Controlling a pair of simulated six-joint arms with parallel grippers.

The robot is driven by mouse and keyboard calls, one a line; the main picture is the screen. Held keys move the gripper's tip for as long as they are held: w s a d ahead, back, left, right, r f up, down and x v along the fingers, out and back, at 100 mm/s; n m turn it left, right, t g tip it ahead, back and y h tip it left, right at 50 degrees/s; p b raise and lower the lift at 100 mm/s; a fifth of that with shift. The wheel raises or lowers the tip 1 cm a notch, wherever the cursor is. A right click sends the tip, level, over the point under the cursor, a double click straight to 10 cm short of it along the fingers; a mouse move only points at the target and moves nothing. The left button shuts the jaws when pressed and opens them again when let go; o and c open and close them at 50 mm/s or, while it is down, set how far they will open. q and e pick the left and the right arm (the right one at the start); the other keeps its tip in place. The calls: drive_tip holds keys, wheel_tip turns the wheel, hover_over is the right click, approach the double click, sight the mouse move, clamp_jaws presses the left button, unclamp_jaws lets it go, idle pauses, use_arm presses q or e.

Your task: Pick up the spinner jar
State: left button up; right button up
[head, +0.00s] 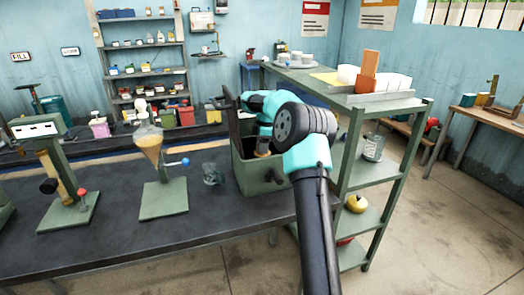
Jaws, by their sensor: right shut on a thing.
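The spinner, a green box (252,180) with its dark lid (232,115) raised, stands at the right end of the dark bench. A small jar (262,147) with amber contents shows at the box's opening, partly hidden by the box wall and my arm. My right gripper (263,133) is at the jar's top, shut on it; its fingers are mostly hidden behind my own wrist. I cannot tell whether the jar is clear of its seat. My left gripper is not in view.
A stand with a funnel (149,143) and a green dispenser (55,170) are further left. A green shelf rack (385,101) stands close on the right. The front bench strip is clear.

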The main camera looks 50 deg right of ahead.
drive_tip(key=shift+r, duration=2.45)
